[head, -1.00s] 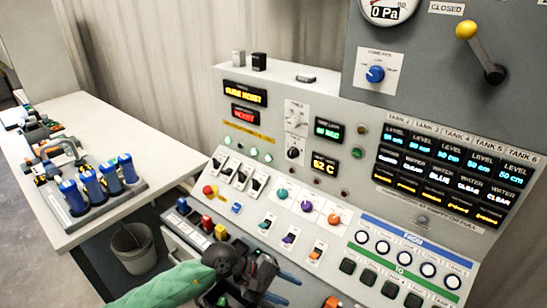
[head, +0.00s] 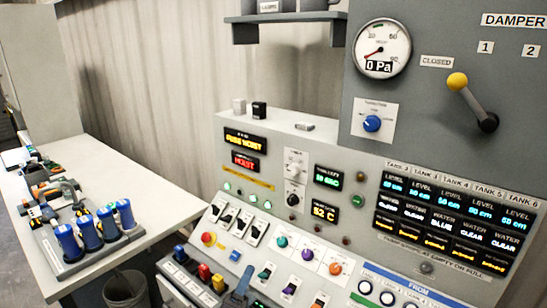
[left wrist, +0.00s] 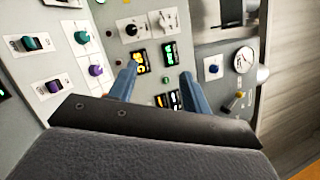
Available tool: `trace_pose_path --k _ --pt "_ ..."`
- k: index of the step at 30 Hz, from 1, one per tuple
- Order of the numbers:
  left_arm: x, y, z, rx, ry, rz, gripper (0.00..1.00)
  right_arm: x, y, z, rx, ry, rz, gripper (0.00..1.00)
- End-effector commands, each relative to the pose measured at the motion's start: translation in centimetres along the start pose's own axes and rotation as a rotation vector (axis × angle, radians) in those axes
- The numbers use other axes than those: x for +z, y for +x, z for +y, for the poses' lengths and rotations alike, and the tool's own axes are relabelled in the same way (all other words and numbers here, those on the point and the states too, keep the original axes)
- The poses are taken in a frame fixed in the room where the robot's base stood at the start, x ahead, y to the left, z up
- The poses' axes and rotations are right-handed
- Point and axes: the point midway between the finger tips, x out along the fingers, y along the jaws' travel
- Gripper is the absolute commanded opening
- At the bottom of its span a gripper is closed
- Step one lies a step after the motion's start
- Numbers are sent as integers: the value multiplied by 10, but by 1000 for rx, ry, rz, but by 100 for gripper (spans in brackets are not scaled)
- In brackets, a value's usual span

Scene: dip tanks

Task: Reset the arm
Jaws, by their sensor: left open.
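My left gripper (head: 240,286) shows only as a blue finger at the bottom edge of the head view, in front of the lower control panel. In the left wrist view its two blue fingers (left wrist: 160,82) stand apart with nothing between them. Behind them is the control panel (left wrist: 85,95) with knobs and lit displays. The rest of the left arm is below the head view. My right gripper is in neither view.
The grey console (head: 260,185) fills the right, with switches, knobs and displays. A yellow-knobbed damper lever (head: 468,97) and a gauge (head: 382,48) are above.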

Motion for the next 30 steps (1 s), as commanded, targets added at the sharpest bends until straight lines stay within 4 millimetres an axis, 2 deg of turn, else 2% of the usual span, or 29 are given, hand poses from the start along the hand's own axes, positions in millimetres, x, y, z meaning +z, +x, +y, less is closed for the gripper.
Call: trace_pose_path --k 3,7,11,16,21,25,30 --pt "21 -22 32 168 -239 -123 49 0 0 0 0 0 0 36" --pt "37 -53 69 347 -492 -265 49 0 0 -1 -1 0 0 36" --pt "43 -94 105 527 -733 -416 49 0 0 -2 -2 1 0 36" --pt "38 -160 143 758 -1024 -629 49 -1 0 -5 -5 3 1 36" --pt "24 -225 164 966 -1251 -835 49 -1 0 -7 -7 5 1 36" --pt "13 -259 169 1073 -1354 -947 49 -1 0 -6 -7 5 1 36" --pt "2 -292 170 1177 -1441 -1055 49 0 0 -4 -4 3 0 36"
